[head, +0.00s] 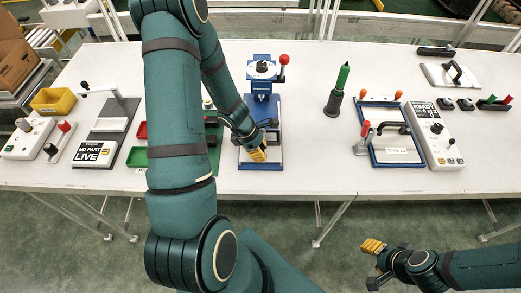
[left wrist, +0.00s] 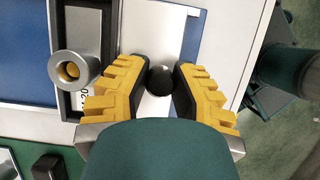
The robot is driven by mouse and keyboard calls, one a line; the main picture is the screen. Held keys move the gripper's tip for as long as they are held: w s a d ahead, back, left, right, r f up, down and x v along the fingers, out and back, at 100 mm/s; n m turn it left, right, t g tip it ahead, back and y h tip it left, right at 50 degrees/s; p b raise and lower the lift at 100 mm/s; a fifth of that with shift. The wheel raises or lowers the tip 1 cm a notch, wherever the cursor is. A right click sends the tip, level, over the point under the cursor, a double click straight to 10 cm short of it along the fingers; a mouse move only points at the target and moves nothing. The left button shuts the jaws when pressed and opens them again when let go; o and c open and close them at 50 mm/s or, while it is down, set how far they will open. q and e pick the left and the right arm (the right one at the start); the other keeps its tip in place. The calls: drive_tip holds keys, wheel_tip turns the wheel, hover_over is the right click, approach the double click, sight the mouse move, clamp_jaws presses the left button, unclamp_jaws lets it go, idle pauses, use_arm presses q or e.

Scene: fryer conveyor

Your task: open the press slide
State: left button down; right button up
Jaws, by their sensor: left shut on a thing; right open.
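The blue press (head: 262,92) stands on a blue base near the middle of the table, with a red ball on its lever (head: 283,60). My left gripper (head: 258,154) is at the front of the press base. In the left wrist view its yellow fingers (left wrist: 160,88) are shut on a round black knob (left wrist: 160,79), which sits between the tips above a pale plate. The knob appears to belong to the press slide; how far the slide is out cannot be told. My right gripper (head: 372,262) is open and empty in front of the table.
A metal cylinder with a yellow core (left wrist: 75,70) stands beside the left fingers. A green-handled tool (head: 338,90) and a blue-framed fixture (head: 397,158) are to the right of the press. Red and green bins are left, partly behind my arm.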

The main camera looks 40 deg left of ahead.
use_arm(q)
drive_tip(key=shift+w+a+f, duration=0.1)
drive_tip(key=shift+w, duration=0.05)
drive_tip(key=c, duration=0.7)
unclamp_jaws()
drive_tip(key=shift+c, duration=0.2)
drive_tip(key=v, duration=1.2)
